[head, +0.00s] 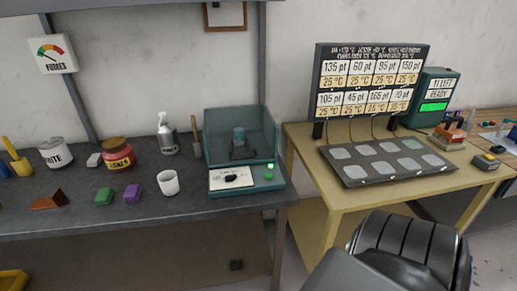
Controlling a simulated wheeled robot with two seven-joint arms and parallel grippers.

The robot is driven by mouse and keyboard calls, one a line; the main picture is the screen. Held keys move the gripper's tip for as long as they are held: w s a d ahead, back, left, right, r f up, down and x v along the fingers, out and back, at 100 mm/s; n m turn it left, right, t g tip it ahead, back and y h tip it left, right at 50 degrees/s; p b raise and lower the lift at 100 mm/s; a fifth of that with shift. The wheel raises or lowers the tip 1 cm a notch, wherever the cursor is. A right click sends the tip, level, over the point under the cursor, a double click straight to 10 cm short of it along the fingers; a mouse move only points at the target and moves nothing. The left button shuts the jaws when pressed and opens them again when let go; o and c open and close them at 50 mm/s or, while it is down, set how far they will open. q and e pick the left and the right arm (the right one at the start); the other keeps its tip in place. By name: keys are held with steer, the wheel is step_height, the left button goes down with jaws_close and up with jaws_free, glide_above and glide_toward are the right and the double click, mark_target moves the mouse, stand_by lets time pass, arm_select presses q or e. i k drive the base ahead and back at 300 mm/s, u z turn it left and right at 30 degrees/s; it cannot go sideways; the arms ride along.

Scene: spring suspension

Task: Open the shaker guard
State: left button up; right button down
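The shaker (262,187) stands at the right end of the dark bench, with a green light on its teal front panel. Its see-through teal guard (259,122) rises around the platform as a box. A small bluish vessel (239,137) shows inside, on a dark holder. The guard looks closed, but its clear walls make this hard to judge. Neither of my grippers is in view.
On the dark bench (85,213), a white cup (168,183), spray bottle (167,136), red jar (117,153) and white can (55,153) stand left of the shaker. The yellow table (378,206) holds a dark pad plate (352,177). A dark ridged form (412,245) fills the lower right.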

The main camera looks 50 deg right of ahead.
mark_target(255, 154)
steer(key=z, duration=1.7)
steer(key=i, duration=0.4)
